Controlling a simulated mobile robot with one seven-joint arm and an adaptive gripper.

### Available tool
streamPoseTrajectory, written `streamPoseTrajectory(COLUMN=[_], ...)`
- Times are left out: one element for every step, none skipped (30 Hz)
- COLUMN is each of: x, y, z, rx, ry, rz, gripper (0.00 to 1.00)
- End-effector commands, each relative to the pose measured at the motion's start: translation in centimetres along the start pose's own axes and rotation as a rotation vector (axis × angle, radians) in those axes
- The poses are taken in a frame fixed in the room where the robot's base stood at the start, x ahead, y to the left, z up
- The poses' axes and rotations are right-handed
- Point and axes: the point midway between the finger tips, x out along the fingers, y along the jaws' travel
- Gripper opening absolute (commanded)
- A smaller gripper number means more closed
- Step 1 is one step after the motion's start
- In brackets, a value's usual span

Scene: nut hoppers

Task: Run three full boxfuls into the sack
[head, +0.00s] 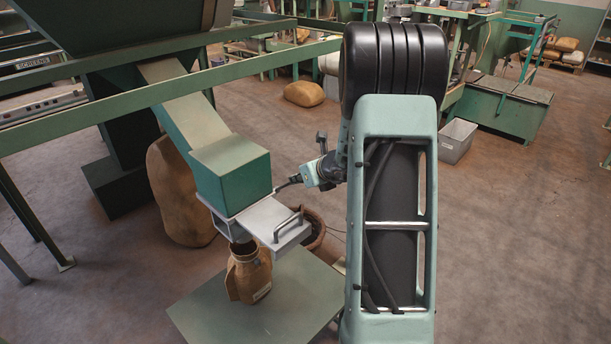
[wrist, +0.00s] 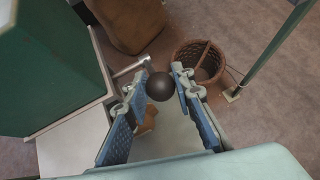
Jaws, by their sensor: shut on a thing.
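The green box (head: 232,172) sits at the lower end of the sloping chute (head: 180,98); its side fills the left of the wrist view (wrist: 45,70). Under it a grey metal slide plate (head: 262,218) with a bar handle (head: 288,224) sticks out. The brown sack (head: 246,278) stands upright on the green table, its open mouth below the spout. The sack's inside and fill are hidden.
The green table (head: 205,312) bears the sack. A wicker basket (head: 314,238) stands on the floor behind it, also in the wrist view (wrist: 190,70). A large full sack (head: 178,195) leans by the chute. Green rails (head: 130,104) cross at upper left.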

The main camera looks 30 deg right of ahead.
Motion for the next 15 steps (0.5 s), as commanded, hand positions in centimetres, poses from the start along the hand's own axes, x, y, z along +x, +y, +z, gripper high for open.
streamPoseTrajectory(x=[-0.3, -0.3, -0.2, -0.2, -0.2, -0.1, 0.0, 0.0, 0.1, 0.1, 0.2, 0.3, 0.4, 0.5, 0.6], y=[0.1, 0.2, 0.2, 0.3, 0.3, 0.4, 0.5, 0.5, 0.6, 0.6, 0.7, 0.8, 0.8, 0.9, 1.1], z=[1.5, 1.7, 2.1, 2.3, 2.4, 2.7, 2.9, 3.2, 3.5, 3.7, 4.0, 4.4, 4.7, 5.0, 5.5], rx=[-0.01, -0.013, -0.018, -0.022, -0.017, -0.016, -0.017, -0.017, -0.016, -0.016, -0.016, -0.016, -0.016, -0.016, -0.016], ry=[0.01, 0.023, 0.041, 0.055, 0.055, 0.053, 0.053, 0.053, 0.052, 0.052, 0.051, 0.051, 0.051, 0.051, 0.051], rz=[-0.002, -0.003, -0.006, -0.009, -0.008, -0.007, -0.007, -0.007, -0.007, -0.006, -0.007, -0.007, -0.007, -0.007, -0.006], gripper=[0.0, 0.0, 0.0, 0.0, 0.0, 0.0, 0.0, 0.0, 0.0, 0.0, 0.0, 0.0, 0.0, 0.0, 0.0])
